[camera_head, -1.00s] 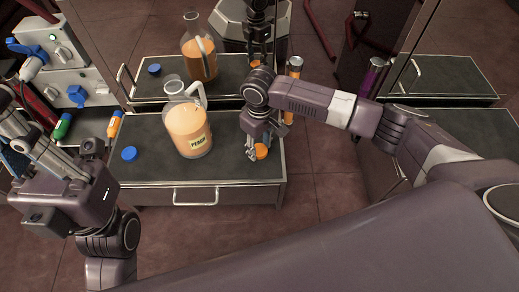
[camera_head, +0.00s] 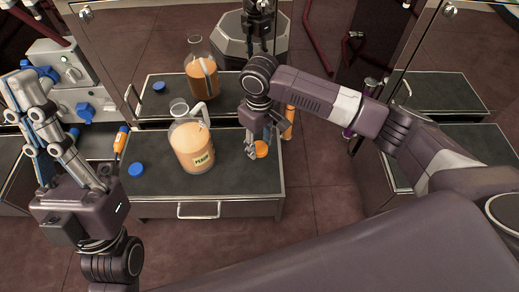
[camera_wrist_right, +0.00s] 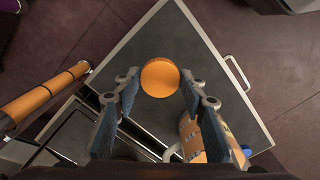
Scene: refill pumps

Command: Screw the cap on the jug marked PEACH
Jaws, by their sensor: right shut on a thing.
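The jug marked PEACH (camera_head: 190,148) stands upright on the dark counter (camera_head: 235,185), filled with orange liquid. Its neck is uncovered and its handle is on the right. It also shows in part at the lower right of the right wrist view (camera_wrist_right: 188,138). My right gripper (camera_head: 258,153) is to the right of the jug, pointing down, its fingers shut on an orange cap (camera_head: 262,149). The cap also shows between the fingertips in the right wrist view (camera_wrist_right: 160,78). My left gripper (camera_head: 24,85) points up at the far left, away from the jug; its jaw gap is unclear.
A blue cap (camera_head: 137,170) lies left of the jug. An orange-capped tube (camera_head: 121,139) stands behind it, near a white box (camera_head: 60,62) with blue connectors. An orange cylinder (camera_head: 289,122) is behind my right gripper. The back panel reflects the jug. The counter front is clear.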

